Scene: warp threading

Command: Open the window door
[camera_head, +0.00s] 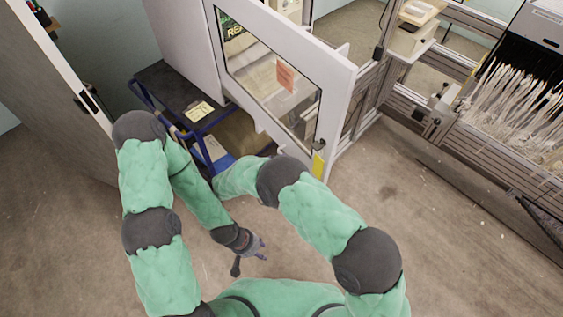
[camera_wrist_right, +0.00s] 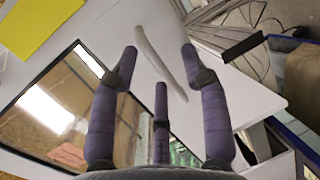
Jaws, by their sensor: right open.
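The window door (camera_head: 338,75) is a white frame around a dark-edged glass pane with an orange paper on it, at the top centre of the head view. I cannot tell whether it stands ajar. In the right wrist view, a white curved handle (camera_wrist_right: 160,62) lies on the white door frame (camera_wrist_right: 105,25). My right gripper (camera_wrist_right: 158,65) is open, its purple fingers spread on both sides of the handle and apart from each other. In the head view the right hand is hidden. My left gripper (camera_head: 256,250) hangs open and empty above the floor, away from the door.
A blue-framed cart (camera_head: 160,80) stands left of the door. A grey panel (camera_head: 45,95) rises at the far left. A metal-framed machine with white threads (camera_head: 515,100) stands at the right. The floor (camera_head: 440,240) in front is clear.

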